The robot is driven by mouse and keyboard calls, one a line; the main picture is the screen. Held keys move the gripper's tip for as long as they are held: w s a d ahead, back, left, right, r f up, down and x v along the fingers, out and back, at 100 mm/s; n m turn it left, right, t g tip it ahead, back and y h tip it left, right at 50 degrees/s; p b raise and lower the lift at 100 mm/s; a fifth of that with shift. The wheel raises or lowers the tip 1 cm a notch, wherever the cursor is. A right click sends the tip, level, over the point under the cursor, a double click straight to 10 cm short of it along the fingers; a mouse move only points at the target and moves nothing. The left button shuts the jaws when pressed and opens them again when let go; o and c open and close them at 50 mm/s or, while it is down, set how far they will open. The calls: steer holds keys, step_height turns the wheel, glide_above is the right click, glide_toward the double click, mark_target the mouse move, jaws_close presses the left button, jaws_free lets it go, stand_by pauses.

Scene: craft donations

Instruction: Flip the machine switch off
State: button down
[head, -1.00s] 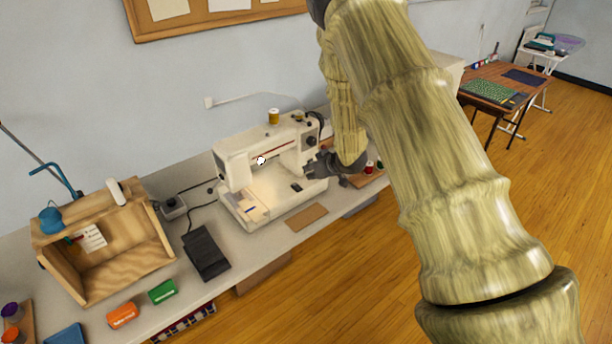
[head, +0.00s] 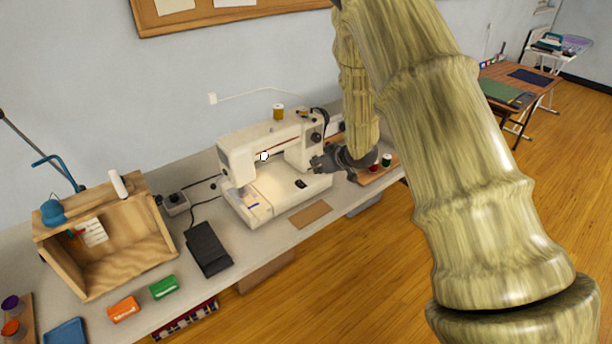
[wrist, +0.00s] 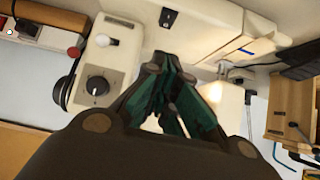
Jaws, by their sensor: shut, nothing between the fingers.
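The white sewing machine (head: 240,148) stands on the long table. Its bed carries a small black rocker switch (head: 301,184); this also shows at the top of the wrist view (wrist: 168,17). Which way the rocker is tipped is too small to tell. A lamp glow lights the bed under the needle arm. My gripper (head: 316,164) is at the right end of the machine, close to its column and above the right part of the bed. In the wrist view its green-lined fingers (wrist: 170,78) are shut and empty, apart from the switch.
A dark dial (wrist: 97,86) and white knob (wrist: 103,41) are on the machine's column. A yellow thread spool (head: 278,112) stands on top. A black pedal (head: 207,248) and wooden box (head: 155,250) are at left. Thread spools on a board (head: 376,172) are at right.

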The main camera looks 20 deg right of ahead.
steer(key=shift+w+a+r+b, duration=0.2)
steer(key=shift+w+b, duration=0.2)
steer(key=shift+b, duration=0.65)
steer(key=p, duration=0.3)
glide_above(301, 183)
steer(key=f, duration=0.7)
steer(key=shift+s+a+f, duration=0.1)
steer(key=shift+s+f, duration=0.1)
steer(key=shift+w+f+p, duration=0.15)
steer(key=shift+f+p, duration=0.5)
steer(key=shift+f, duration=0.75)
